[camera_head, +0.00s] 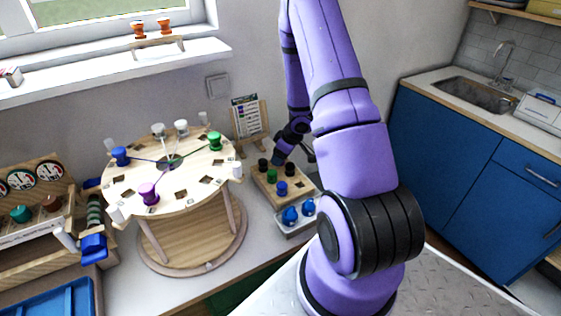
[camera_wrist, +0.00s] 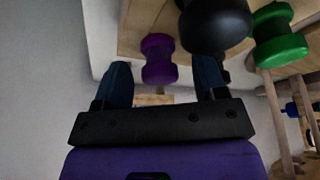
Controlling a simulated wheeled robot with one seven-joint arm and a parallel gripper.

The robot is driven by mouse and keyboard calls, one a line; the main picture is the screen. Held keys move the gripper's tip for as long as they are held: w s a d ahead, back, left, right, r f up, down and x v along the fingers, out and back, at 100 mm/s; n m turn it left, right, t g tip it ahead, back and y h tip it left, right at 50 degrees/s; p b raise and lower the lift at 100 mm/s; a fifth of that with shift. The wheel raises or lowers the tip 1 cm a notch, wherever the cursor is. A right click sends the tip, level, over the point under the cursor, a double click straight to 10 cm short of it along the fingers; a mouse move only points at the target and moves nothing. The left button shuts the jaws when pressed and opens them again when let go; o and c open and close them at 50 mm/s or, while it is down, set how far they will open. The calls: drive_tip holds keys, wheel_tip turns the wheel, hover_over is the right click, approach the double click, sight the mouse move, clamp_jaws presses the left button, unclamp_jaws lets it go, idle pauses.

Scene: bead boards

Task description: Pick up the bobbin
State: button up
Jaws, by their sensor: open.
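A purple bobbin (camera_wrist: 158,46) shows in the wrist view on a wooden board, between the two fingers in the picture. My gripper (camera_wrist: 162,74) is open and empty, its dark blue fingers apart on either side of the purple bobbin. I cannot tell whether either finger touches it. A black bobbin (camera_wrist: 214,24) and a green bobbin (camera_wrist: 278,38) show to its right. In the head view, my gripper (camera_head: 282,155) is over the back of a small wooden rack (camera_head: 259,182) holding dark, green (camera_head: 271,176) and blue (camera_head: 281,189) bobbins. The purple bobbin there is not clearly visible.
A round raised board (camera_head: 190,185) stands left of the rack, with purple (camera_head: 148,194), blue (camera_head: 120,156), green (camera_head: 214,141) and pale bobbins. A tray with blue pieces (camera_head: 290,215) is in front of the rack. A card stand (camera_head: 248,117) is behind.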

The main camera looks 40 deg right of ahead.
drive_tip(key=shift+w+f, duration=0.1)
drive_tip(key=shift+f, duration=0.2)
drive_tip(key=c, duration=1)
drive_tip(key=shift+r, duration=0.1)
